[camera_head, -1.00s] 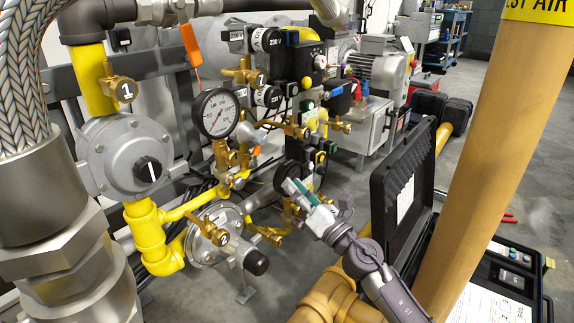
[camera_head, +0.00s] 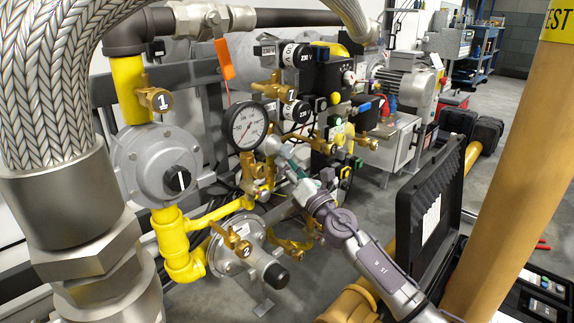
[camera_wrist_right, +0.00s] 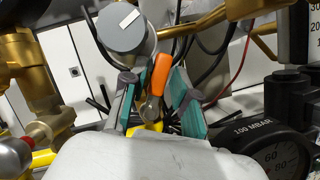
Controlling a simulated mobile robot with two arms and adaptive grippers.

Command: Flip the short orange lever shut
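The short orange lever (camera_wrist_right: 158,74) shows in the right wrist view, standing up with a metal lower end. My right gripper (camera_wrist_right: 153,92) has its two teal-padded fingers apart, one on each side of the lever in this view. I cannot tell that either pad touches it. In the head view my right gripper (camera_head: 287,160) reaches in among the brass fittings, just right of and below the round pressure gauge (camera_head: 249,126). The lever is not clearly visible there, likely hidden by the gripper. My left gripper is not in view.
Brass valves and pipes crowd the gripper. A grey cylinder (camera_wrist_right: 122,28) and a black 100 mbar gauge (camera_wrist_right: 272,145) are close in the wrist view. A braided hose (camera_head: 65,90), a yellow post (camera_head: 510,170) and an open black case (camera_head: 428,215) flank the arm.

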